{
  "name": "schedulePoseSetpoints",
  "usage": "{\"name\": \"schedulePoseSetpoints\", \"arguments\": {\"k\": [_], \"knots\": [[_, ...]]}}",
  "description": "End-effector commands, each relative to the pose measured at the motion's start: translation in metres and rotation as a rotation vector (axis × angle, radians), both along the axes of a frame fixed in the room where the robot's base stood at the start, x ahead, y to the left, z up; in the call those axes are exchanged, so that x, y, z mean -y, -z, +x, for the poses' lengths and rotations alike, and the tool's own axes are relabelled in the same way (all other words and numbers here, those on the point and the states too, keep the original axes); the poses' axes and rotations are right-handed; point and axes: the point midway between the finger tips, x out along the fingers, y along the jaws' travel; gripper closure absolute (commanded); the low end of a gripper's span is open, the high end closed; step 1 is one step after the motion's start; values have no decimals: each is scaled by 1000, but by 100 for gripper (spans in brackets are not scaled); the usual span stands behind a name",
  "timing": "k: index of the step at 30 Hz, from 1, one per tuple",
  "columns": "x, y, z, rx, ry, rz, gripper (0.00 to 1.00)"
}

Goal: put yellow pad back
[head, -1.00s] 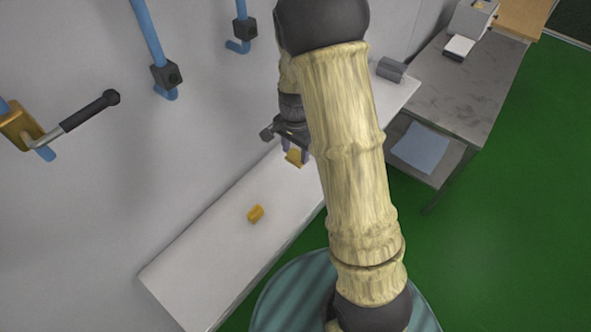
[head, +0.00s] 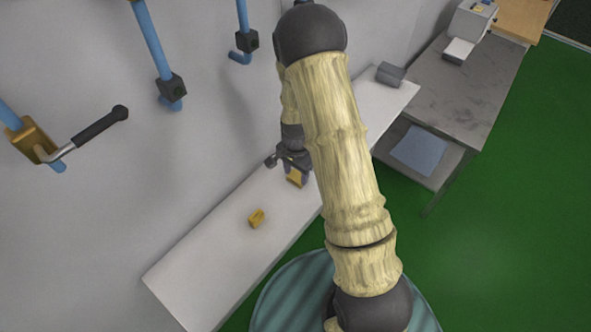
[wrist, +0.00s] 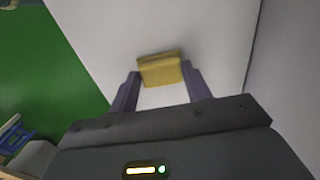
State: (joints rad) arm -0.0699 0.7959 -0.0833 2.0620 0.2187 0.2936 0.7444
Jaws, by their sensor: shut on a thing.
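My gripper (head: 294,174) is shut on a yellow pad (head: 296,179), a small block held between the fingertips over the white bench (head: 205,252). In the wrist view, the pad (wrist: 160,70) sits between the two dark fingers of my gripper (wrist: 160,82), with the white surface behind it. A second small yellow block (head: 256,218) lies on the bench to the left of my gripper. I cannot tell whether the held pad touches the bench.
A wall with blue pipes (head: 158,45) and a black-handled lever (head: 95,130) runs along the left. A grey block (head: 390,74) sits at the bench's far end. A grey table (head: 450,90) stands at the right. The near-left bench is clear.

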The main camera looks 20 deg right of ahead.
Motion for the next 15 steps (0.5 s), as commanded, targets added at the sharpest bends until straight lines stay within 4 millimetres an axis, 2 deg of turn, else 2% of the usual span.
{"name": "schedulePoseSetpoints", "arguments": {"k": [8,9,12,15], "knots": [[0,1,1,2,0,0,70],[0,2,1,2,0,0,48],[0,1,1,2,0,0,30],[0,1,1,2,0,0,30]]}}
